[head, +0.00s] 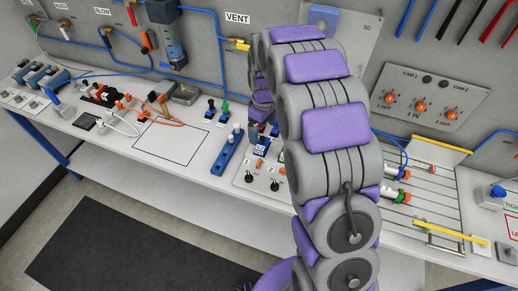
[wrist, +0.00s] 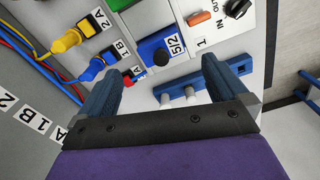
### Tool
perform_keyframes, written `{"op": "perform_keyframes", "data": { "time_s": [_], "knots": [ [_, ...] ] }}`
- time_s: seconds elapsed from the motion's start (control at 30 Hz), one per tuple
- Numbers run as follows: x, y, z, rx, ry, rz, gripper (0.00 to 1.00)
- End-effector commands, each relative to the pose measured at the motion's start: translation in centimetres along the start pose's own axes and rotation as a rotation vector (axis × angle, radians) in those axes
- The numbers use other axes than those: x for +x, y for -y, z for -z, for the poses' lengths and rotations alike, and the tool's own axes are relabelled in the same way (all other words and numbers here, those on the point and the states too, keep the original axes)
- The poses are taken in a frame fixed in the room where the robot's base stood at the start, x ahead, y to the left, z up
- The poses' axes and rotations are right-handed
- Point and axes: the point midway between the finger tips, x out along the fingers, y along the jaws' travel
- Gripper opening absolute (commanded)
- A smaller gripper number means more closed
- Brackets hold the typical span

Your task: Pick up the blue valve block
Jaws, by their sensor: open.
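The blue valve block (wrist: 155,48) shows in the wrist view, labelled 5/2, on a light panel at upper middle. My gripper (wrist: 162,85) is open, with one dark blue finger at left and the other at right. The block lies beyond the fingertips, roughly between them in the picture; nothing is between the jaws that I can see held. In the head view, a small blue block with a label (head: 259,143) shows just left of my arm, partly crowded by it. My gripper is hidden behind my arm there.
A blue bar with white pegs (wrist: 203,88) lies near the right finger, and it also stands on the bench in the head view (head: 228,151). Yellow (wrist: 65,41) and blue (wrist: 90,69) hose fittings sit left of the block. An orange button (wrist: 198,18) is at its right.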

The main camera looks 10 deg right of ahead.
Motion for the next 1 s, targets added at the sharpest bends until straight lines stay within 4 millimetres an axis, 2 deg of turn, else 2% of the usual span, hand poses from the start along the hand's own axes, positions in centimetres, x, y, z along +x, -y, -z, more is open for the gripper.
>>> {"op": "perform_keyframes", "data": {
  "time_s": [0.07, 0.27, 0.4, 0.6, 0.87, 1.0],
  "knots": [
    [1.4, 0.0, 0.1, 0.001, 0.0, -0.001, 1.0],
    [2.5, 1.0, 1.0, 0.001, 0.009, -0.011, 1.0],
    [4.2, 1.6, 1.4, -0.001, 0.015, -0.015, 1.0],
    [7.0, 0.8, 0.8, 0.0, 0.007, -0.009, 1.0],
    [7.2, 0.3, 0.3, 0.002, 0.0, -0.004, 1.0],
    [7.2, 0.9, 0.8, -0.001, 0.006, -0.011, 0.88]
  ]
}}
